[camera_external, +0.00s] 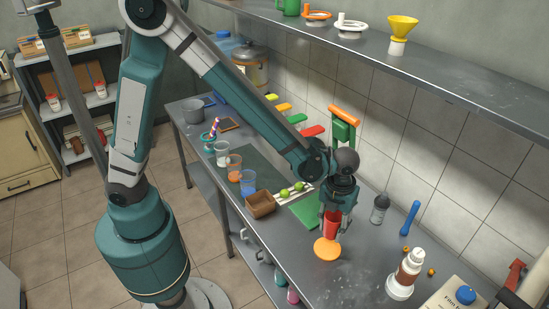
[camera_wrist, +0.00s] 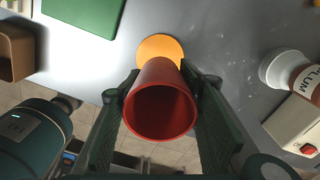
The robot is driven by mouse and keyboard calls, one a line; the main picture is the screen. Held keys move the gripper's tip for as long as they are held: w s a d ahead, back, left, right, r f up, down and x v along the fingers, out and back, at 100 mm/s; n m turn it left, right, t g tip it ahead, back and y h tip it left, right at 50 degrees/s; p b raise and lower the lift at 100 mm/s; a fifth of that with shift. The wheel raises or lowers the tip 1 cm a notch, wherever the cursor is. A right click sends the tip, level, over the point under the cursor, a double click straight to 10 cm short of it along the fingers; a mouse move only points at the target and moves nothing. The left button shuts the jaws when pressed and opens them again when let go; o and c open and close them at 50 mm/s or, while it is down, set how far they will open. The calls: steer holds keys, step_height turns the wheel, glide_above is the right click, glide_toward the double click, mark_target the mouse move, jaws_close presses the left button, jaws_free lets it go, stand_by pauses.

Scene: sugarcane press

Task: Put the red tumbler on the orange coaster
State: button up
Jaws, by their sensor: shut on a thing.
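The red tumbler (camera_external: 332,224) is held between the fingers of my gripper (camera_external: 335,226), which is shut on it. In the wrist view the tumbler (camera_wrist: 160,102) shows its open mouth toward the camera, with a finger of my gripper (camera_wrist: 161,105) on each side. The orange coaster (camera_external: 326,249) lies flat on the metal table, just below and in front of the tumbler in the external view. In the wrist view the coaster (camera_wrist: 160,46) shows beyond the tumbler, partly hidden by it. The exact gap between tumbler and coaster is hard to tell.
A green board (camera_external: 304,212) and a brown box (camera_external: 261,204) lie left of my gripper. A white and brown bottle (camera_external: 406,274), a grey bottle (camera_external: 379,209) and a blue tool (camera_external: 410,218) stand or lie to the right. Bare table surrounds the coaster's front and right.

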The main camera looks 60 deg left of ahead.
mark_target(333, 221)
steer(key=shift+f, duration=2.3)
steer(key=shift+f, duration=0.15)
steer(key=shift+f+b, duration=0.45)
steer(key=shift+f, duration=1.3)
steer(key=shift+f, duration=0.2)
steer(key=o, duration=0.9)
steer(key=shift+r, duration=0.25)
steer(key=shift+r+p, duration=0.7)
steer(key=shift+r, duration=5.25)
